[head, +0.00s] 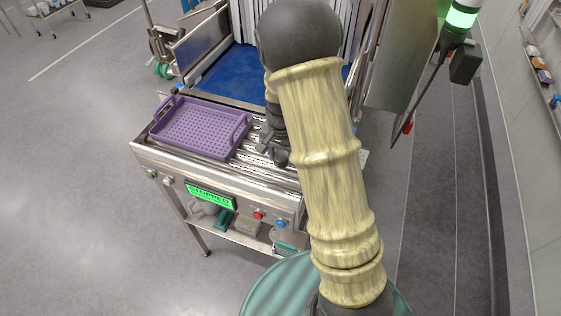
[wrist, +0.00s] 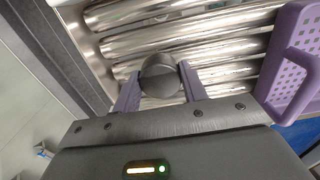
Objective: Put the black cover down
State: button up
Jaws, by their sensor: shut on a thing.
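My gripper (wrist: 160,88) is shut on a dark round piece, which I take to be the black cover (wrist: 161,72), between its two purple fingers. The cover is above metal rollers in the wrist view; I cannot tell whether it touches them. In the head view my gripper (head: 272,148) is over the roller conveyor, to the right of the purple tray, and partly hidden by my arm. A small dark shape at its lower end may be the cover, but it is too small to tell.
A purple perforated tray (head: 203,127) with handles sits empty on the conveyor's left part. It also shows in the wrist view (wrist: 296,75). Bare rollers (head: 243,170) lie around my gripper. A green "STOPPED" display (head: 210,195) and buttons line the front. A blue belt (head: 222,76) lies behind.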

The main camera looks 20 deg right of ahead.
aim_at(282, 163)
jog(key=shift+w+d+f+p, duration=0.15)
jog(key=shift+f+p, duration=0.3)
jog(key=shift+f, duration=1.5)
jog(key=shift+s, duration=0.2)
jog(key=o, duration=1.2)
jog(key=shift+w, duration=0.1)
jog(key=shift+c, duration=0.2)
notch_tip(282, 163, up, 12)
jog(key=shift+r+b, duration=0.1)
jog(key=shift+b, duration=0.9)
